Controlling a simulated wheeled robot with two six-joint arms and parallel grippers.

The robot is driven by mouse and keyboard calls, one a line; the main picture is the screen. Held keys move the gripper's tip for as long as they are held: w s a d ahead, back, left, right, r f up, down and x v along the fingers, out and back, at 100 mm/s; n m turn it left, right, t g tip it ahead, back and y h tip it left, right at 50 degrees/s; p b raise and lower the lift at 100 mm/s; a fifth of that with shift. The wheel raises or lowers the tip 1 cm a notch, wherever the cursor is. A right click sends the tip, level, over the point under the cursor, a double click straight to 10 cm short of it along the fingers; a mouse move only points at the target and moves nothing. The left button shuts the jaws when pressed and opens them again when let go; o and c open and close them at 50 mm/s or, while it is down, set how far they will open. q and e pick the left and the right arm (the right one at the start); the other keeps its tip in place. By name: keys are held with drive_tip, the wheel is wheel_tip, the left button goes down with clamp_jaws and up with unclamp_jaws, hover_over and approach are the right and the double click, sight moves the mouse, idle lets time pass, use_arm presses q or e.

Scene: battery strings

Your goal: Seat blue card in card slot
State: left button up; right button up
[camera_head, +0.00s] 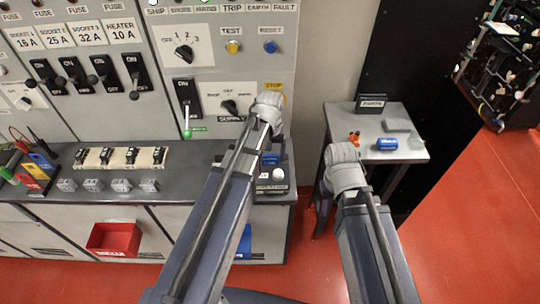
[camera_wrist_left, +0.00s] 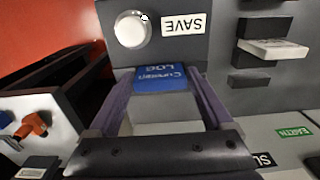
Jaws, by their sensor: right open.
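In the left wrist view the blue card (camera_wrist_left: 160,77), with white lettering, sits between the two fingers of my left gripper (camera_wrist_left: 160,90). The fingers touch its sides. The card's far end is against the dark grey unit (camera_wrist_left: 185,50) that bears a white round button (camera_wrist_left: 132,30) and a SAVE label. The slot opening is hidden, so how deep the card sits cannot be told. In the head view my left arm hides the gripper and most of this unit; its white button (camera_head: 278,175) shows. My right gripper (camera_head: 323,188) is mostly hidden behind its wrist, beside the small table.
The small grey table (camera_head: 415,153) holds a blue cylinder (camera_head: 386,144), orange pieces (camera_head: 354,137) and a dark labelled box (camera_head: 373,103). The switch cabinet (camera_head: 225,65) rises behind the bench (camera_head: 205,178). A red bin (camera_head: 113,238) is at the lower left.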

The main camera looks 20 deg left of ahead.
sight(270, 155)
use_arm(q)
drive_tip(key=shift+o, duration=1)
drive_tip(key=shift+r, duration=0.1)
wheel_tip(270, 155, up, 12)
drive_tip(key=p, duration=1.2)
drive_tip(key=s+d+m+y, duration=0.1)
drive_tip(key=s+d+m, duration=0.5)
drive_tip(key=s+d, duration=0.4)
drive_tip(key=s, duration=0.4)
drive_tip(key=shift+s+d+r+m, duration=0.15)
drive_tip(key=shift+d+m, duration=0.1)
drive_tip(key=shift+m, duration=0.15)
